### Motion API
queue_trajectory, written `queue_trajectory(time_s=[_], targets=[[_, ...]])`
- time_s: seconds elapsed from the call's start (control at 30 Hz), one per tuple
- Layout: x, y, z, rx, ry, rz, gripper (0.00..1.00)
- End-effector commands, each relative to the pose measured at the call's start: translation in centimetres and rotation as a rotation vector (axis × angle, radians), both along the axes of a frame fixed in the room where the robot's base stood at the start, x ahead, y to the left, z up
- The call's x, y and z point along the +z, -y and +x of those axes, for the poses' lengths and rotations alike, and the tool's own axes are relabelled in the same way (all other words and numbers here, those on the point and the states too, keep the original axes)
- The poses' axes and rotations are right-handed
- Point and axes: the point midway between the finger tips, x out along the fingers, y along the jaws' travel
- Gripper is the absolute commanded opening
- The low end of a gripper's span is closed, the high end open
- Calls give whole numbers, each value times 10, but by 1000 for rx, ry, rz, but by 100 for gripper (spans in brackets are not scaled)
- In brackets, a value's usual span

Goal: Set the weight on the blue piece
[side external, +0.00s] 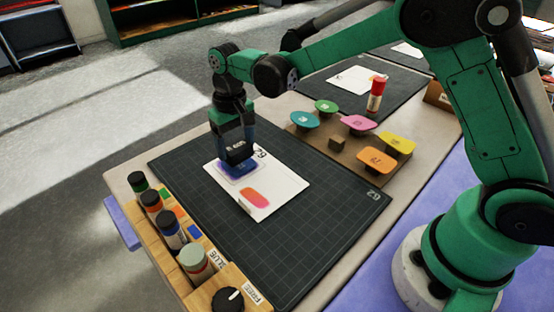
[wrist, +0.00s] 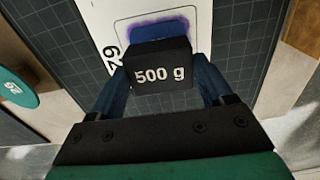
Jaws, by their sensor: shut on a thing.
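My gripper (wrist: 160,85) is shut on a black weight (wrist: 160,64) marked "500 g", with one blue finger on each side. In the side view the weight (side external: 238,152) is over the blue piece (side external: 241,167) on the white sheet (side external: 283,182). In the wrist view the blue piece (wrist: 155,29) shows just beyond the weight, inside a purple-edged outline, and is partly hidden by it. I cannot tell whether the weight touches the blue piece. A pink-red piece (side external: 255,197) lies lower on the same sheet.
The sheet lies on a dark gridded mat (side external: 330,205). A wooden rack (side external: 190,265) with several capped bottles stands along the left front edge. A brown board (side external: 335,160) with several coloured discs lies to the right, with a red-capped glue stick (side external: 376,94) behind.

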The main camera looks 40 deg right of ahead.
Motion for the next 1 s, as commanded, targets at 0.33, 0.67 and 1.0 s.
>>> queue_trajectory(time_s=[0.33, 0.67, 1.0], targets=[[0, 0, 0, 0, 0, 0, 0], [-6, 0, 0, 0, 0, 0, 0], [-12, 0, 0, 0, 0, 0, 0]])
